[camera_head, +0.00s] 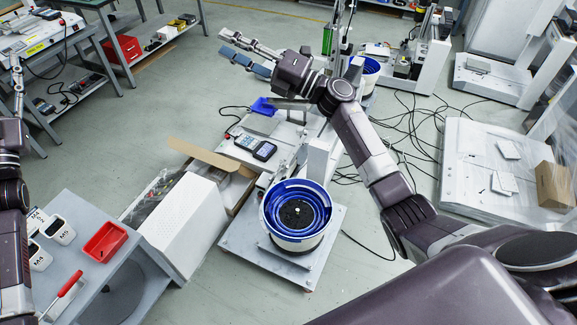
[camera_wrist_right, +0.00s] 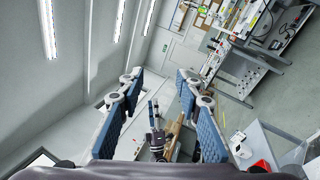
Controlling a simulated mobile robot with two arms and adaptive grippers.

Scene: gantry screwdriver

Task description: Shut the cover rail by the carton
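A brown carton (camera_head: 555,187) stands on a pale platform (camera_head: 462,165) at the right, beside a clear, sheet-like panel (camera_head: 545,118). A second, open carton (camera_head: 232,190) with a tan flap lies beside the white box. I cannot make out the cover rail for certain. My right gripper (camera_head: 224,44) is open and empty, raised at the top middle, far from both cartons. Its blue-padded fingers stand wide apart in the right wrist view (camera_wrist_right: 159,78). My left gripper (camera_head: 18,85) is small at the left edge; its finger state is unclear.
The blue bowl feeder (camera_head: 297,212) stands on a grey plate at centre, near a handheld controller (camera_head: 255,147). A grey table (camera_head: 110,250) at lower left bears a red tray (camera_head: 105,242). Loose cables (camera_head: 410,125) lie on the floor between the central machine and the right platform.

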